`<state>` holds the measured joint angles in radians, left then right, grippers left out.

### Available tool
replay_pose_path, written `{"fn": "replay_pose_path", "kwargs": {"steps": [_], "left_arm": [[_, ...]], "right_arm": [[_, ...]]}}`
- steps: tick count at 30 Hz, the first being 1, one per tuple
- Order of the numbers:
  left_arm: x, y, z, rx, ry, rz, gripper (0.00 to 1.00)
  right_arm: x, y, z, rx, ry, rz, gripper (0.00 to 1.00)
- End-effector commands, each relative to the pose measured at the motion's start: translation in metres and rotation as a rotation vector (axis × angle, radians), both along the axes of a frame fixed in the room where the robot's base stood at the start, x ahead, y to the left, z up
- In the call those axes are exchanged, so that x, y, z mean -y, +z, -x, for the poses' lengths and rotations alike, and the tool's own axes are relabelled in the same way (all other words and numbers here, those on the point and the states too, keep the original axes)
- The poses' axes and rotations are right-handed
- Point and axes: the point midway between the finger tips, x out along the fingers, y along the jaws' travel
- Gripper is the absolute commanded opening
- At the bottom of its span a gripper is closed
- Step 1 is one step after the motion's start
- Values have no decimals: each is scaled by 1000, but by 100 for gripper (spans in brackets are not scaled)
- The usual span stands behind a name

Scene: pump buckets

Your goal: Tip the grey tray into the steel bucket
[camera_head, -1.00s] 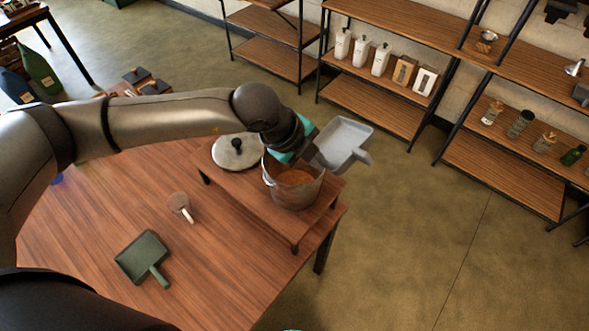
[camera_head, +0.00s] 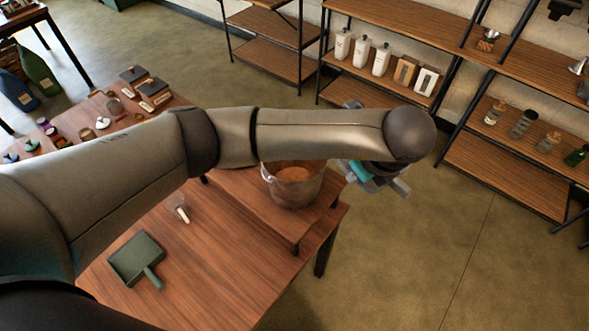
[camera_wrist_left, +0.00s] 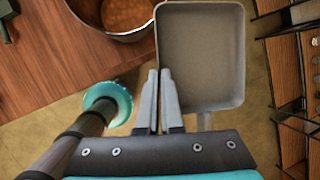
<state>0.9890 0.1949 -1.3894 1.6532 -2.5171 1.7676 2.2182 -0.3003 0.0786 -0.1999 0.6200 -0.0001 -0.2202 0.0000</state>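The steel bucket (camera_head: 293,184) stands upright on the low wooden stand and holds orange-brown contents. It also shows at the top of the left wrist view (camera_wrist_left: 118,14). The grey tray (camera_wrist_left: 200,55) is to the right of the bucket in the left wrist view, with its inside facing the camera and looking empty. My left gripper (camera_wrist_left: 159,72) has its fingers close together on the tray's near left rim. In the head view this gripper (camera_head: 368,176) is right of the bucket, and my left arm hides most of the tray. My right gripper is not in view.
A green tray with a handle (camera_head: 137,260) and a small scoop (camera_head: 178,208) lie on the wooden table (camera_head: 215,270). The raised stand (camera_head: 245,200) ends close to the bucket. Shelves (camera_head: 400,95) stand behind, with open floor between.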

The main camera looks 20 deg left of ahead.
Motion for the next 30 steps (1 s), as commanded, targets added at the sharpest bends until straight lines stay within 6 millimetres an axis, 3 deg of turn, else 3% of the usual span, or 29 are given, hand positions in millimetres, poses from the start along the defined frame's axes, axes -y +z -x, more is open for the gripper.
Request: {"fn": "replay_pose_path", "kwargs": {"steps": [17, 30], "left_arm": [[5, -1, 0, 1, 1, -44, 0], [5, 29, 0, 1, 0, -43, 0]], "right_arm": [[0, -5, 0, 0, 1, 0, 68], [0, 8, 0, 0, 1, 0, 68]]}}
